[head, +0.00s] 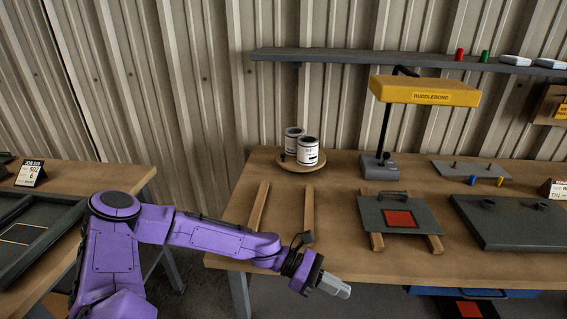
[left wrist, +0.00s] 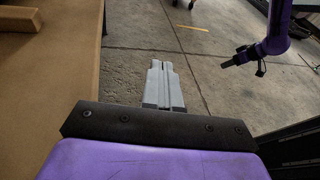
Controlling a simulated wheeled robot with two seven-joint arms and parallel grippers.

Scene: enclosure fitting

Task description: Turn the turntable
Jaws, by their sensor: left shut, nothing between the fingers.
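The turntable (head: 299,169) is a round wooden disc at the back left of the workbench in the head view. Two white tins with dark contents, a front tin (head: 308,153) and a rear tin (head: 291,134), stand on it, with a small dark knob at its left edge. My left gripper (head: 341,290) is shut and empty, low in front of the bench's front edge, well apart from the turntable. Its closed grey fingers also show in the left wrist view (left wrist: 163,82). A purple arm, seemingly my right, shows there at upper right; its dark end (left wrist: 232,61) is too small to read.
Two wooden strips (head: 259,206) lie in front of the turntable. A yellow lamp (head: 425,91) stands on the bench right of it. A grey plate with a red square (head: 398,218) lies nearer. A shelf (head: 400,60) runs above. A side table (head: 100,178) stands left.

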